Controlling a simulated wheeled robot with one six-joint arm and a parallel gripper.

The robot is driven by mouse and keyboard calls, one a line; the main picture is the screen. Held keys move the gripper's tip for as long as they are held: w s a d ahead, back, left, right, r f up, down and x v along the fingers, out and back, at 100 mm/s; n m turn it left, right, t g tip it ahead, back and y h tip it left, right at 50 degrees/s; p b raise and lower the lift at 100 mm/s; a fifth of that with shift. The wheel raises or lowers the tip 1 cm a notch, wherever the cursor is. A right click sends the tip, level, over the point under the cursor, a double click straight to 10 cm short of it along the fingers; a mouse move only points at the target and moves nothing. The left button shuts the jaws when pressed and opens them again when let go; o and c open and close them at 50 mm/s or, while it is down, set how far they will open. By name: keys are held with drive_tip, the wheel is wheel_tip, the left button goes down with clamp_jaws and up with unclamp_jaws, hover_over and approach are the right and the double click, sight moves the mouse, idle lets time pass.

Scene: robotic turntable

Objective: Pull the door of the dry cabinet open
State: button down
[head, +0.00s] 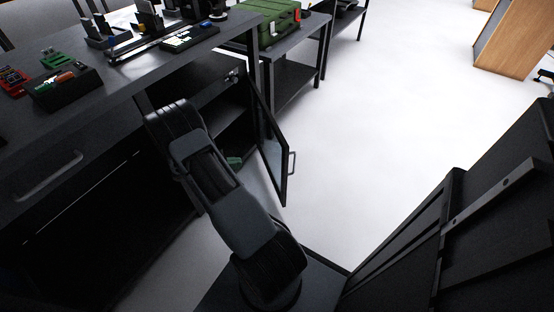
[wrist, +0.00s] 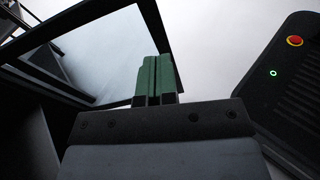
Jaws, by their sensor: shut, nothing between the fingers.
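The dry cabinet (head: 222,112) is the dark cabinet under the bench. Its door (head: 270,150), a dark-framed glass panel with a bar handle (head: 292,163) on its outer face, stands swung well out from the front. The door also shows in the wrist view (wrist: 95,50), upper left, behind my fingers. My gripper (wrist: 155,78) has green fingers, pressed together and empty. They overlap the door's frame edge in that view; I cannot tell whether they touch it. In the head view a small green patch (head: 234,161), seemingly my fingertips, shows on the door's inner side; my arm hides the rest.
The bench top (head: 130,88) above holds trays and small parts. A green case (head: 270,22) sits on a side table (head: 290,45) beyond the door. The pale floor (head: 370,120) right of the door is clear.

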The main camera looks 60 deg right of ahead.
wheel_tip(320, 180, down, 4)
drive_tip(key=d+n+h, duration=0.2)
drive_tip(key=b, duration=0.3)
approach(283, 155)
drive_tip(key=shift+g, duration=0.3)
drive_tip(key=x, duration=0.7)
drive_tip(key=shift+d+f, duration=0.3)
drive_tip(key=shift+f, duration=0.05)
drive_tip(key=shift+s, duration=0.1)
drive_tip(key=shift+d, duration=0.1)
